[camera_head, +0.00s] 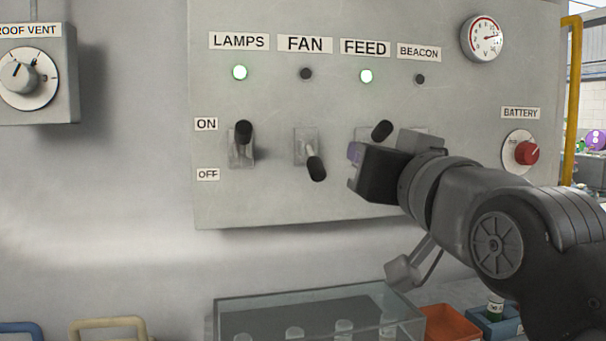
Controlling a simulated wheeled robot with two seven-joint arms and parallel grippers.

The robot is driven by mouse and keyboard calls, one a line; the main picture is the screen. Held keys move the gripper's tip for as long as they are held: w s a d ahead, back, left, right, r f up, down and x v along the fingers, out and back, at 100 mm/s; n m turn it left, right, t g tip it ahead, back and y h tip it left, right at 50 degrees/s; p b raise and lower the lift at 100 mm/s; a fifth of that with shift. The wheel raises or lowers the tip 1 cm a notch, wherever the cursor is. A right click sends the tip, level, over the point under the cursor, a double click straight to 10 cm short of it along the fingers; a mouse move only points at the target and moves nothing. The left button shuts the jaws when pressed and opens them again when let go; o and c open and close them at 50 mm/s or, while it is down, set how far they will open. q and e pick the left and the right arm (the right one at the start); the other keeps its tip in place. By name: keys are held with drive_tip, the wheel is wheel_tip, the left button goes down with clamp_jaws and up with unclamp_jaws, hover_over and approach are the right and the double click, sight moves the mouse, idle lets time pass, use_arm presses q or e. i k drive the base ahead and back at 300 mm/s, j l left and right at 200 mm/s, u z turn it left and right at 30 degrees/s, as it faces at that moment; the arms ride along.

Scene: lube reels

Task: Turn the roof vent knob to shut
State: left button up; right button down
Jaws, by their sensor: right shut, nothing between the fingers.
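The roof vent knob (20,77) is a grey round knob on a white dial, on a grey box (67,90) at the upper left, under a ROOF VENT label. The picture's left edge cuts the label and box. A dark pointer mark on the knob points to the upper left. My right gripper (356,168) is shut and empty in front of the switch panel, just below the FEED lever, far to the right of the knob. It hides the BEACON lever. My left gripper is not in view.
The switch panel (270,205) has LAMPS (243,132) and FEED (382,130) levers up with green lights, and the FAN lever (316,168) down. A red battery knob (527,153) is at right. A glass-sided case (320,308) stands below. The wall between box and panel is clear.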

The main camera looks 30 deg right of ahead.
sight(17, 77)
drive_tip(key=k+j, duration=0.2)
drive_tip(key=k, duration=0.3)
drive_tip(key=k+j, duration=0.2)
drive_tip(key=k, duration=0.25)
